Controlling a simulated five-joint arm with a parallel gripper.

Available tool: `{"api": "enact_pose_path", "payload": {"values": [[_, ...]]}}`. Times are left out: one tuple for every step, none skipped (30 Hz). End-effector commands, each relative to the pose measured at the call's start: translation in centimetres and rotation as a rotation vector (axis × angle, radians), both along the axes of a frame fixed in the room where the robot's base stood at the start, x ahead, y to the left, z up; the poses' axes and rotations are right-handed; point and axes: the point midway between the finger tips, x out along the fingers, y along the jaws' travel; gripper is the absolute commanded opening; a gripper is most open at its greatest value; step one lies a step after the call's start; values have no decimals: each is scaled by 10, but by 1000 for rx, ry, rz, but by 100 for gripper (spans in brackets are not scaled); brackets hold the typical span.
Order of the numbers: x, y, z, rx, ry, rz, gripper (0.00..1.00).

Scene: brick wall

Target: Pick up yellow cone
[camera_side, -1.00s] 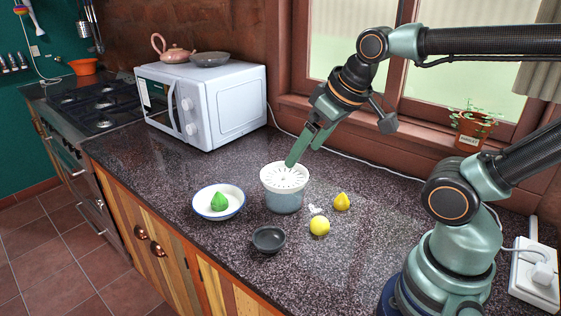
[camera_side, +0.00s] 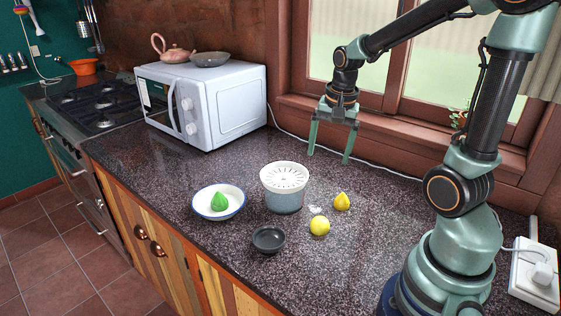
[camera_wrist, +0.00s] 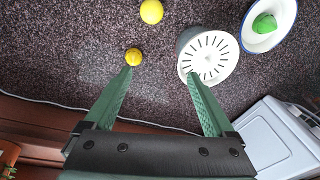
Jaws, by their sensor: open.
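The yellow cone (camera_side: 342,202) stands on the dark speckled counter, right of the white-topped pot and just behind a yellow ball (camera_side: 319,226). In the wrist view the cone (camera_wrist: 134,56) lies just beyond the tip of the left finger, with the ball (camera_wrist: 151,11) farther out. My gripper (camera_side: 329,159) is open, empty and pointing down, above the counter on the window side of the cone. In the wrist view my gripper (camera_wrist: 160,72) shows both fingers spread wide, the right fingertip overlapping the pot's lid.
A pot with a slotted white lid (camera_side: 284,177) stands left of the cone. A white bowl (camera_side: 207,213) holds a green cone (camera_side: 219,201). A small dark bowl (camera_side: 268,240) sits in front. A microwave (camera_side: 205,105) stands farther left. A white cable runs along the wall.

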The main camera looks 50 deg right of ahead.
Motion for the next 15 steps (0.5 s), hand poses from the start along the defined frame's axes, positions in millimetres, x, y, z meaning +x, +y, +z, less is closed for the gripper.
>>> {"api": "enact_pose_path", "payload": {"values": [[-2, -15, -12, 25, 31, -114, 89], [-4, -23, -18, 37, 44, -178, 89], [-6, -32, -26, 51, 61, -258, 89], [-7, -38, -31, 61, 73, -311, 89], [-9, -43, -35, 70, 82, -360, 89], [-11, -49, -41, 79, 94, -419, 89], [-13, -53, -45, 85, 103, -456, 89], [-14, -56, -48, 90, 109, -486, 89], [-15, -60, -51, 94, 115, -521, 89], [-16, -62, -53, 97, 119, -541, 89], [-16, -63, -55, 100, 121, -555, 89], [-17, -64, -57, 102, 125, -567, 89], [-17, -65, -60, 103, 128, -574, 89], [-18, -65, -63, 103, 129, -577, 89], [-18, -65, -68, 104, 129, -578, 89]]}}
